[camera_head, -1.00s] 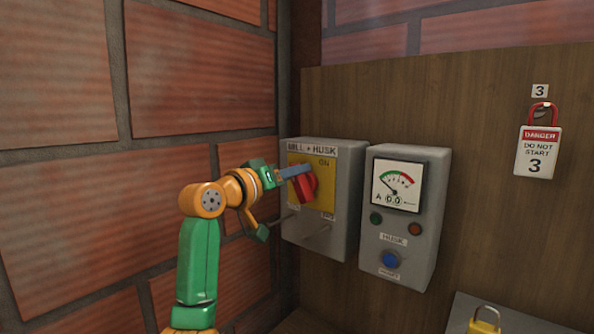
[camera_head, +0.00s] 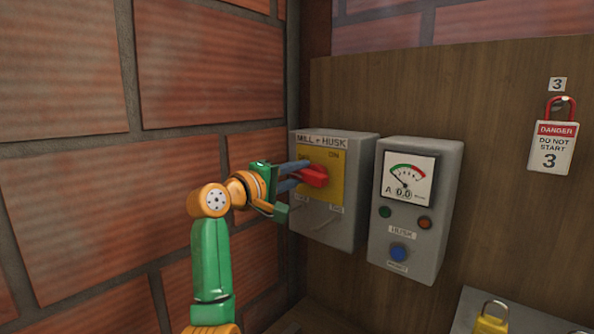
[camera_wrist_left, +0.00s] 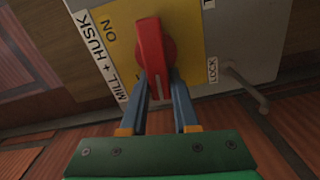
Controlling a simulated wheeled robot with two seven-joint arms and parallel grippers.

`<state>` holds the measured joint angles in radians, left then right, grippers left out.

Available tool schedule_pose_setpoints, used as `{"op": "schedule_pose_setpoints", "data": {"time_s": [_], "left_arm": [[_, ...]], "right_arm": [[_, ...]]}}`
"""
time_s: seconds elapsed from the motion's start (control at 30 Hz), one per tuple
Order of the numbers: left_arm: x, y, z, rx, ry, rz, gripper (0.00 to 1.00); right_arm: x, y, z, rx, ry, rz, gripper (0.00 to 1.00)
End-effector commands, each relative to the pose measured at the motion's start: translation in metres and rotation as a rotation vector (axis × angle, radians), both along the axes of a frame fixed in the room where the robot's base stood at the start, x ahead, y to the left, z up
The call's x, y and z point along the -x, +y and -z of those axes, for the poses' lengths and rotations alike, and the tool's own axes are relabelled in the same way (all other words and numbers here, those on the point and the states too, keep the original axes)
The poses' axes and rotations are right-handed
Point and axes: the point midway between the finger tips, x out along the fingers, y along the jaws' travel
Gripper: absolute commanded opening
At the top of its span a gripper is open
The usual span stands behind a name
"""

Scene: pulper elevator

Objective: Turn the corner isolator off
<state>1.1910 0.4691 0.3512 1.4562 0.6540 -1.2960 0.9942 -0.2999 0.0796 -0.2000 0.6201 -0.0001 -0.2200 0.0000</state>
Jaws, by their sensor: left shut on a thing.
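The corner isolator (camera_head: 352,150) is a grey box labelled MILL + HUSK, mounted where the brick wall meets the wooden panel. Its red handle (camera_head: 314,176) sits on a yellow plate (camera_head: 336,160) and lies near sideways in the head view. My left gripper (camera_head: 300,176) reaches in from the left, its blue fingers shut on the red handle. In the left wrist view the red handle (camera_wrist_left: 152,48) stands between the two finger ends, with ON on the yellow plate to its left. My right gripper is not in view.
A grey meter box (camera_head: 412,210) labelled HUSK stands close on the right, with a dial and buttons. A red padlock with a DANGER tag (camera_head: 553,148) hangs farther right. A yellow padlock (camera_head: 491,318) is at the bottom right. Brick wall (camera_head: 70,150) bounds the left side.

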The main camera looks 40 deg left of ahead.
Motion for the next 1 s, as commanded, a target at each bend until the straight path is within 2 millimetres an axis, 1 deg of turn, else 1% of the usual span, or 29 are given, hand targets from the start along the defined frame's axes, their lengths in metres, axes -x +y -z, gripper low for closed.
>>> {"op": "schedule_pose_setpoints", "data": {"time_s": [0.03,0.2,0.4,0.97,1.0], "left_arm": [[-0.0017,-0.0029,0.0068,0.025,0.020,0.009,0.00],[-0.0014,-0.0022,0.0081,0.107,0.025,0.008,0.00],[-0.0012,-0.0020,0.0091,0.163,0.029,0.006,0.00],[-0.0012,-0.0020,0.0100,0.189,0.031,0.007,0.00],[-0.0012,-0.0020,0.0100,0.189,0.031,0.008,0.38]], "right_arm": [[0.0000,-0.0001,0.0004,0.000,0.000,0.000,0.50],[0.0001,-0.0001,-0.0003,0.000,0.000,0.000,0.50],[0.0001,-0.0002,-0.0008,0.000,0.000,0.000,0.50],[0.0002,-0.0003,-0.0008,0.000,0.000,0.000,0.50],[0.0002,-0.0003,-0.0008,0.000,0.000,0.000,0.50]]}}
